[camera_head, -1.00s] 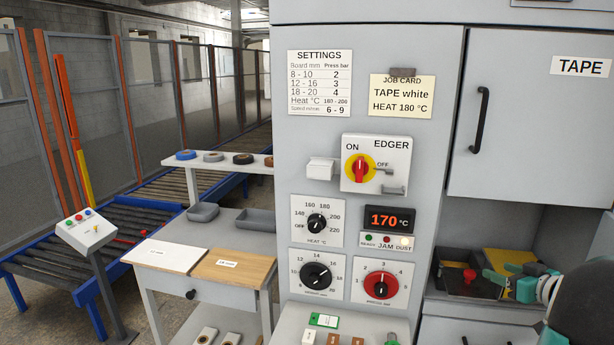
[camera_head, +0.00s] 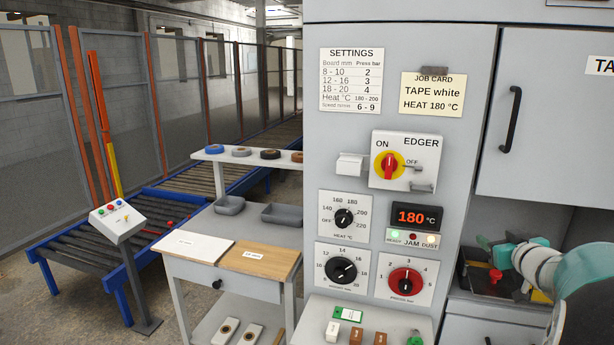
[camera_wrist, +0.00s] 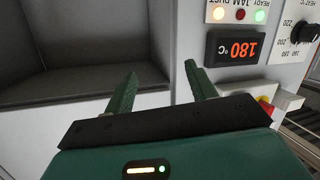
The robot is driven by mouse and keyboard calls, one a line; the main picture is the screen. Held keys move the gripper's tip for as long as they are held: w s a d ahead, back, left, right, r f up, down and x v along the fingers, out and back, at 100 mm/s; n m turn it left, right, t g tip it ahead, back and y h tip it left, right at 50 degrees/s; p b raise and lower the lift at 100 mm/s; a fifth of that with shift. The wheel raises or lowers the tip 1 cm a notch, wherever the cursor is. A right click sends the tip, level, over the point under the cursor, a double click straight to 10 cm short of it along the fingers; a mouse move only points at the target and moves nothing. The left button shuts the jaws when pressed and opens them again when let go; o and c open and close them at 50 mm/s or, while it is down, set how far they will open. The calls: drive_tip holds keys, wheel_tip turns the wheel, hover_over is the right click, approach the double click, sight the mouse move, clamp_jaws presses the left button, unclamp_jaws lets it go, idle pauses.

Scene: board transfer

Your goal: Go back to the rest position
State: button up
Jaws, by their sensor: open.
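My gripper (camera_head: 503,254) is at the right of the head view, in front of the open recess beside the edger panel. In the wrist view its two green fingers (camera_wrist: 161,72) stand apart with nothing between them. The edger's heat display (camera_head: 416,216) reads 180 °C, and it also shows upside down in the wrist view (camera_wrist: 238,47). The heat dial (camera_head: 344,218) points up near 180. The green READY lamp (camera_head: 396,235) is lit, and the DUST lamp (camera_head: 431,239) glows yellow. My gripper touches no control that I can see.
The red and yellow main switch (camera_head: 389,166) is on the panel. A tape cabinet (camera_head: 550,120) overhangs the recess. A dark tray with a red knob (camera_head: 495,276) lies near my gripper. A bench with boards (camera_head: 190,246) and a roller conveyor (camera_head: 70,262) stand left.

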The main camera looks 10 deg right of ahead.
drive_tip(key=s+a+r+m+g+h, duration=0.1)
drive_tip(key=s+a+r+g, duration=0.1)
drive_tip(key=a, duration=0.7)
drive_tip(key=s+a+r+m+g+h, duration=0.1)
drive_tip(key=s+a, duration=0.1)
drive_tip(key=a, duration=0.7)
drive_tip(key=s+a+f+n+g+y, duration=0.1)
drive_tip(key=s+a+f+g+y, duration=0.2)
drive_tip(key=s+a, duration=0.5)
drive_tip(key=s+a+f+n+g+y, duration=0.2)
drive_tip(key=s+a+f, duration=0.3)
drive_tip(key=s+a, duration=0.4)
drive_tip(key=a+g+y, duration=0.1)
drive_tip(key=a, duration=0.5)
drive_tip(key=shift+s+f, duration=0.25)
drive_tip(key=shift+f, duration=0.15)
